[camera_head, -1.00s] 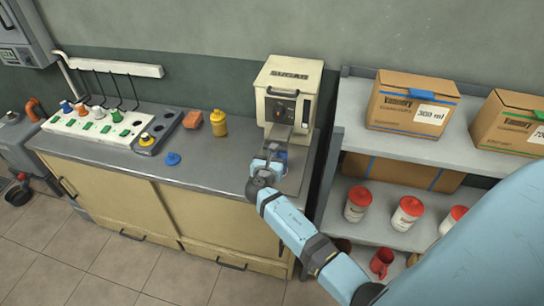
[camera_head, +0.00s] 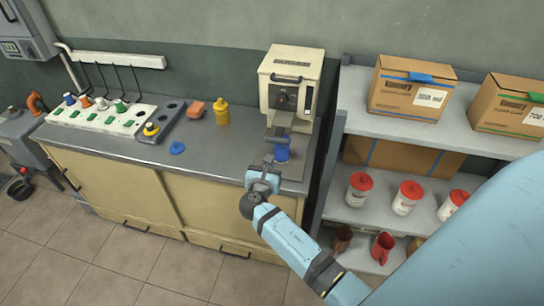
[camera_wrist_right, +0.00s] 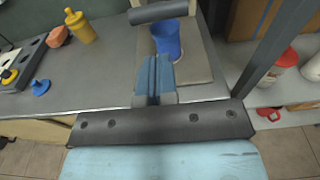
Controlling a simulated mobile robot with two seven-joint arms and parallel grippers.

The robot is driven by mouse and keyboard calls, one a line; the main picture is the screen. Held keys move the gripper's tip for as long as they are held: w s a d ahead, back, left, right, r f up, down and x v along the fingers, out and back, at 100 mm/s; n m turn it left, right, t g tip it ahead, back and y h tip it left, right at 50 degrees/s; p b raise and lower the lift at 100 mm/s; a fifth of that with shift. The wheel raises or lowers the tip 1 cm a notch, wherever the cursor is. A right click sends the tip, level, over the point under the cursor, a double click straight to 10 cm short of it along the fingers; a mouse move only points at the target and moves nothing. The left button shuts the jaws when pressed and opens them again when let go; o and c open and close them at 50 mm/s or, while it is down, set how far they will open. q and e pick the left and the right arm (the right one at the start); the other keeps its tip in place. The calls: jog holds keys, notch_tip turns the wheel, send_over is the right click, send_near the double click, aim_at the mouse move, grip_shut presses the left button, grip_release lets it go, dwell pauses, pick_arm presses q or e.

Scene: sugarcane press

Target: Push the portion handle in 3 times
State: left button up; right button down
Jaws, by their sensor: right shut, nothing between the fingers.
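The cream press machine (camera_head: 288,68) stands at the back right of the counter. A grey bar-like part (camera_head: 283,119), which looks like the portion handle, sticks out low on its front; its grey bar end also shows at the top of the right wrist view (camera_wrist_right: 158,12). A blue cup (camera_head: 282,152) stands below it, seen also in the right wrist view (camera_wrist_right: 168,40). My right gripper (camera_head: 268,163) is shut and empty, in front of the cup near the counter's front edge. In the right wrist view its blue fingers (camera_wrist_right: 155,68) point toward the bar, apart from it. My left gripper is not in view.
A grey shelf (camera_head: 375,125) with boxes and red-lidded jars stands close on the right.

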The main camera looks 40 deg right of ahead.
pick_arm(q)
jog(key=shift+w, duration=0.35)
pick_arm(e)
jog(key=v, duration=0.2)
jog(key=shift+s+a+r, duration=0.1)
jog(key=shift+s+a, duration=0.05)
jog(key=shift+a, duration=0.15)
pick_arm(q)
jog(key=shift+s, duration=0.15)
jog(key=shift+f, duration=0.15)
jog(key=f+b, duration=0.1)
jog(key=b, duration=0.1)
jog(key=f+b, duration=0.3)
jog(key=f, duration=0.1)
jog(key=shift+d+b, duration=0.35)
jog(key=shift+b, duration=0.05)
pick_arm(e)
jog(key=f+h, duration=0.1)
jog(key=s+a+f+t, duration=0.1)
jog(key=s+a+f+t+h, duration=0.1)
jog(key=f, duration=0.1)
jog(key=shift+s+a+h, duration=0.1)
jog(key=shift+a+h, duration=0.15)
jog(key=shift+h, duration=0.05)
